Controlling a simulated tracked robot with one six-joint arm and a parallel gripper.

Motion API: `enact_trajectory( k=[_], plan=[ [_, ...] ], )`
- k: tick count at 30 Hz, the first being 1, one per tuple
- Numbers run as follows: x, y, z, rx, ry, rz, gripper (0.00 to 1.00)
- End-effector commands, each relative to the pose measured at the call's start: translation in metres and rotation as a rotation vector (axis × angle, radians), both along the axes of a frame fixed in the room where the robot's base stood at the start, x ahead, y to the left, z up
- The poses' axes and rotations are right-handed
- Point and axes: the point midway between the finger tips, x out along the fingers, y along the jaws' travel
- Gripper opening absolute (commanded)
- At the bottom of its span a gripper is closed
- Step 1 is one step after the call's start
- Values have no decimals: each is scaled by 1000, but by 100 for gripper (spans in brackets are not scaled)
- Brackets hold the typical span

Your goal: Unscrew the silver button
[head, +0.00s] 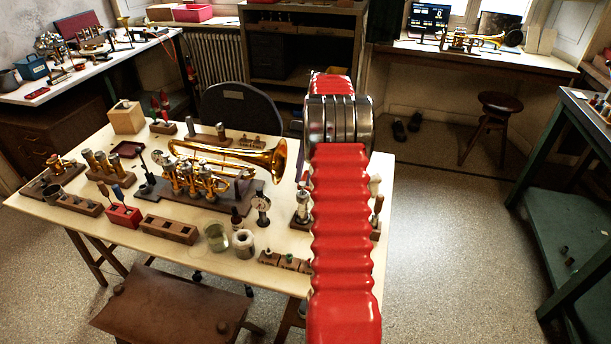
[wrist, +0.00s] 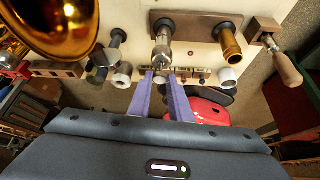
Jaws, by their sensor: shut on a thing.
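In the wrist view, my gripper (wrist: 164,76) has its two purple fingers closed on the silver button (wrist: 161,62), a small bright piece at the near end of an upright silver part (wrist: 162,45). That part stands at the dark wooden base (wrist: 196,22). The fingertips partly hide the button, and I cannot tell whether it is still threaded on. In the head view, my red arm covers the gripper and the button. A silver fitting (head: 302,207) shows just left of the arm on the bench.
A brass trumpet (head: 215,170) lies on the workbench (head: 170,255), left of my arm; its bell also shows in the wrist view (wrist: 48,25). A brass cylinder (wrist: 230,45) and a wooden-handled tool (wrist: 280,62) stand right of the fingers. Jars (head: 243,243) stand near the front.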

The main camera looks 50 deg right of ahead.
Motion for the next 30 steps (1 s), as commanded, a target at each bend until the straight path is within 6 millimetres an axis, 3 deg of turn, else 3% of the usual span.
enact_trajectory(
  k=[8, 9, 17, 30],
  plan=[
    [0, 0, 0, 0, 0, 26, 0],
    [0, 0, 0, -1, 0, 26, 21],
    [0, 0, 0, -1, 0, 24, 39],
    [2, -3, 5, -2, -2, 24, 40]
  ],
)
